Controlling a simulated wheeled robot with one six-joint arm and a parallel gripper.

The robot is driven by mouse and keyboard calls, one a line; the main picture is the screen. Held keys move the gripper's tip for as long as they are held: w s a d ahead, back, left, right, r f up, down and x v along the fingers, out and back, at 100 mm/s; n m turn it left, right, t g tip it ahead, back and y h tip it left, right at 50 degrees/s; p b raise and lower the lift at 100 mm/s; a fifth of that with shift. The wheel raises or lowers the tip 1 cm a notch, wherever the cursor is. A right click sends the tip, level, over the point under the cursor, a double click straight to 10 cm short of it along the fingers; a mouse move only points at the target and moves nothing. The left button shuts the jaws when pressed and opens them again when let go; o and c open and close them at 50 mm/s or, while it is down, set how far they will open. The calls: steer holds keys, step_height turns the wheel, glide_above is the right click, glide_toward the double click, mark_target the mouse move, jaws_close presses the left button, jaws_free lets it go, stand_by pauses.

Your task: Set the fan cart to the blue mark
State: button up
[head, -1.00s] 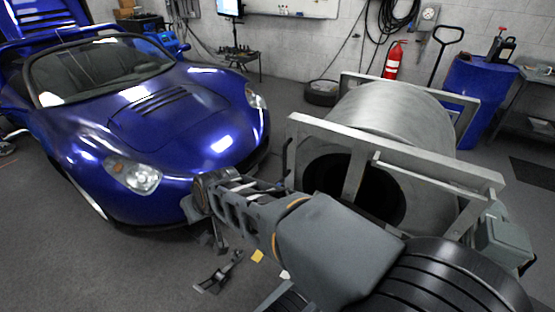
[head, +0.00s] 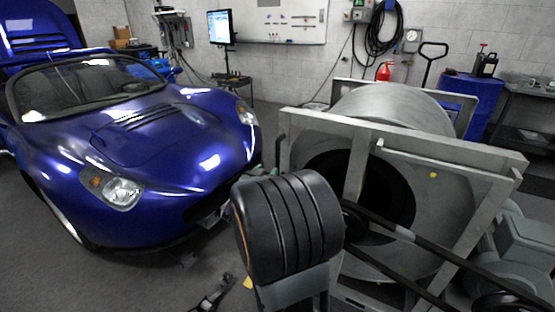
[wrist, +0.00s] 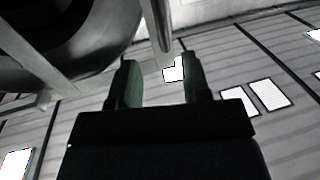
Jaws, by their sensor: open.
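A large grey drum in a square metal frame (head: 395,103) stands right of centre in the head view; it looks like the fan cart. Its round dark opening faces me. Its lower part is partly hidden by my arm. My gripper (wrist: 161,75) is open and empty in the wrist view, with its two green-padded fingers apart. The wrist view looks up at the ceiling, with a dark round opening and grey bars, probably the cart, at upper left. In the head view my gripper is mostly hidden behind my arm. I see no blue mark on the floor.
A blue sports car (head: 130,150) fills the left, close to the cart. A blue cabinet (head: 468,98) and red extinguisher (head: 384,71) stand behind the cart.

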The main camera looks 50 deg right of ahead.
mark_target(277, 156)
steer(key=b+x, duration=0.1)
steer(key=x, duration=1)
steer(key=shift+w+d, duration=0.2)
steer(key=shift+c, duration=0.2)
jaws_close()
